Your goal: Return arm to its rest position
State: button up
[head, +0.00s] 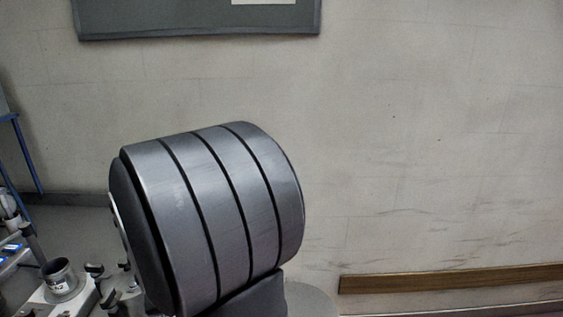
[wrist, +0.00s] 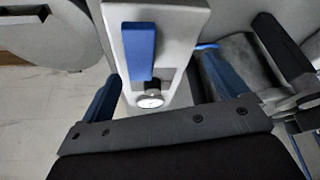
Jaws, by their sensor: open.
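My gripper (wrist: 160,72) shows in the wrist view, with its two blue-tipped fingers spread apart. It is open, and I see nothing held between the fingers. Behind the gap lies a pale panel (wrist: 178,20) with a blue bar (wrist: 139,50) and a small round dial (wrist: 150,101). How far the fingers are from the panel I cannot tell. My gripper does not show in the head view.
In the head view, a large grey banded cylinder (head: 215,205) fills the middle; whether it is mine I cannot tell. A labelled cup (head: 60,277) stands at lower left. Behind are a pale wall (head: 430,140), a wooden rail (head: 450,279) and a dark board (head: 190,18).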

dwell(0.4)
dwell(0.8)
jog(key=shift+o, duration=1)
jog(key=shift+w+a+r+m, duration=0.1)
jog(key=shift+w+r+m, duration=0.1)
jog(key=shift+m, duration=0.2)
jog(key=w+r+m+g+h, duration=0.15)
jog(key=w+r+m, duration=0.25)
jog(key=r+m, duration=0.55)
jog(key=w+r+m+g, duration=0.3)
jog(key=w+r+m, duration=0.3)
jog(key=m, duration=0.6)
notch_tip(320, 180, down, 9)
jog(key=s, duration=0.1)
jog(key=shift+f, duration=0.15)
jog(key=shift+s, duration=0.1)
notch_tip(320, 180, up, 10)
